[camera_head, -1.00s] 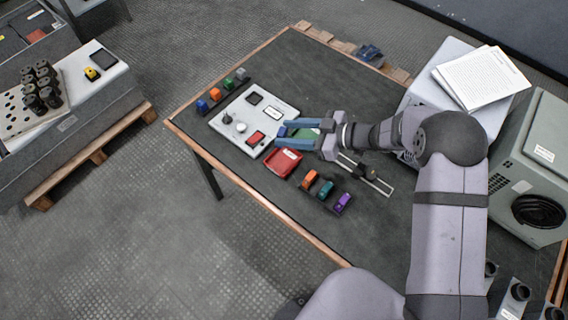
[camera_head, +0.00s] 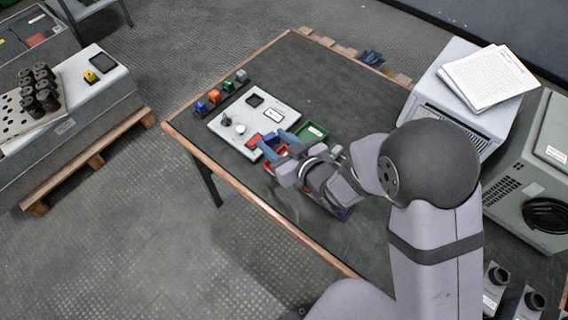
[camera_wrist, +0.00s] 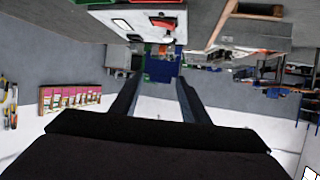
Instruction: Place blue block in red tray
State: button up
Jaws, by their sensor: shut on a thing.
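My gripper (camera_head: 272,141) is over the near right side of the white panel, by the red tray (camera_head: 268,167). The tray lies on the dark table and is mostly hidden behind my gripper. In the wrist view my gripper's fingers (camera_wrist: 158,80) are shut on a blue block (camera_wrist: 164,68). In the head view the held block is largely hidden by the fingers. I cannot tell how high it is above the tray. Another blue block (camera_head: 201,107) stands at the near end of the rack on the left.
A green tray (camera_head: 313,131) lies just right of my gripper. The white panel (camera_head: 232,128) carries a knob, dark squares and a red patch. Orange, green and grey blocks stand in the rack. Grey machines (camera_head: 535,170) line the right side. The table's far middle is clear.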

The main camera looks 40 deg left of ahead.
jog(key=w+d, duration=0.1)
jog(key=w+d+f+m+t, duration=0.1)
jog(key=w, duration=0.1)
jog(key=shift+f+t, duration=0.15)
jog(key=shift+t, duration=0.15)
jog(key=shift+f, duration=0.15)
jog(key=shift+f+p, duration=0.55)
jog(key=shift+f, duration=4.3)
jog(key=shift+f, duration=0.2)
jog(key=o, duration=1)
